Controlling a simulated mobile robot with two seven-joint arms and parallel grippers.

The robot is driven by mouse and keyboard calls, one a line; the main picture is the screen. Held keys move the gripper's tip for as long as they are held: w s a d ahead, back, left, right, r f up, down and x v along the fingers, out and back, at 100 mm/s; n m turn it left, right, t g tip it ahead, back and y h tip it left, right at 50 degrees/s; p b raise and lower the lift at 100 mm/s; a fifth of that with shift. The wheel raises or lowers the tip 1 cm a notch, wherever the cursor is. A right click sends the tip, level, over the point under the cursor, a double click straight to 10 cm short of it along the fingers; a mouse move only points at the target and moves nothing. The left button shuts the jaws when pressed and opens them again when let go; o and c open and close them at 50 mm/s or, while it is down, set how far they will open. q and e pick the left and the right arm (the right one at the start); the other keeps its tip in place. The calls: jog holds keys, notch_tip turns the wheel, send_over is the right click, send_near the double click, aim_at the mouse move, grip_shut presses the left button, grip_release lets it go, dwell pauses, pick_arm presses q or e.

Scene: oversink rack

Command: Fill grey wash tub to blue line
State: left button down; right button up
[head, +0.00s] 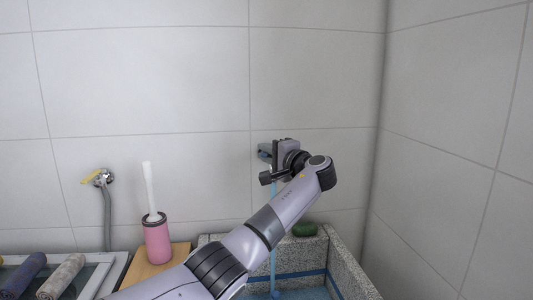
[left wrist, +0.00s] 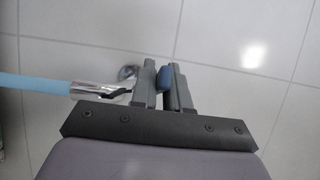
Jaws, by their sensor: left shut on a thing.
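The grey speckled wash tub (head: 352,270) stands in the corner, with a blue line (head: 300,274) along its inner wall. Light blue water shows low in the tub, partly hidden by my left arm. A thin blue stream (head: 273,262) falls into it, and it also shows beside the chrome tap (left wrist: 98,89) in the left wrist view. My left gripper (head: 270,151) is at the tap on the back wall. In the left wrist view its fingers (left wrist: 163,84) are shut on the blue tap handle (left wrist: 164,77). My right gripper is out of view.
A green object (head: 304,230) lies on the tub's back rim. A pink holder (head: 157,240) with a white-handled brush stands on a wooden board left of the tub. A second tap (head: 104,178) with a grey hose is on the wall. Rolled cloths (head: 63,277) lie at the far left.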

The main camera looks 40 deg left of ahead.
pick_arm(q)
jog(key=c, duration=1.2)
grip_release()
jog(key=b+v, duration=0.1)
jog(key=v, duration=0.6)
jog(key=shift+d, duration=0.1)
